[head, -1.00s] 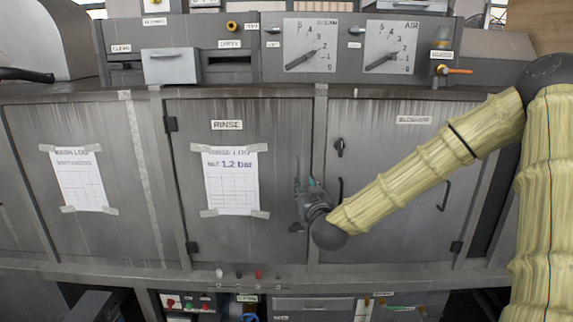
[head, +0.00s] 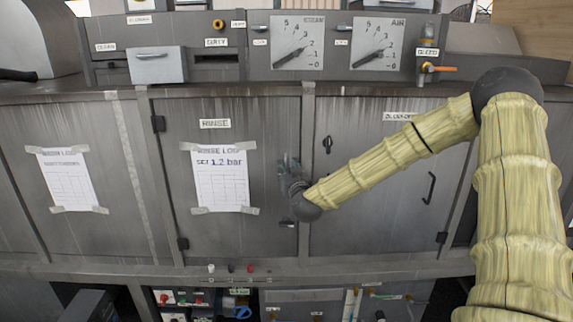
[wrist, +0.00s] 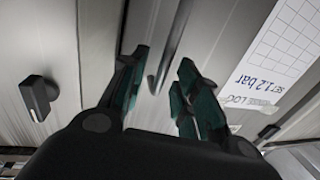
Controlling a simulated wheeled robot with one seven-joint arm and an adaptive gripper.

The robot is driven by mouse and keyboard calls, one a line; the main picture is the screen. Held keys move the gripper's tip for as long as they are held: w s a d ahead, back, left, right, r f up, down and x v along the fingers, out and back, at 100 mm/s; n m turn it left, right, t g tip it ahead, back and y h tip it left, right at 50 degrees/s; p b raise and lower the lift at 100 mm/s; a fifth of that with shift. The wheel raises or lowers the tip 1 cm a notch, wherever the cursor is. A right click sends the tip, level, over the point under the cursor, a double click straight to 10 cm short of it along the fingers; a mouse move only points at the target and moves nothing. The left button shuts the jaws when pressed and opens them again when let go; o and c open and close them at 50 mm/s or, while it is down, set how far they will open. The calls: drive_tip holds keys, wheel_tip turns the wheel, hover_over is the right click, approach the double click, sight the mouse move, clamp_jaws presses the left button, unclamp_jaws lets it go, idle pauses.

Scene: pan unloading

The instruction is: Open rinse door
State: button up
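The rinse door (head: 225,245) is a grey, streaked panel labelled RINSE, shut flush in the machine front. It has hinges on its left and a taped paper reading "SET 1.2 bar" (head: 220,180). My gripper (head: 288,168) is at the door's right edge, beside the paper. In the wrist view my gripper (wrist: 158,88) is open, with teal pads on dark fingers. A slim dark handle bar (wrist: 167,52) shows between and beyond the fingertips. I see no clear contact. In the head view my gripper hides the handle.
A dark latch knob (head: 327,143) sits on the neighbouring door to the right; it also shows in the wrist view (wrist: 38,95). That door has its own handle (head: 430,187). A ledge with small knobs (head: 250,268) runs below. Dials and a drawer (head: 157,65) are above.

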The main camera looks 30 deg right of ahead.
drive_tip(key=shift+x, duration=0.95)
clamp_jaws()
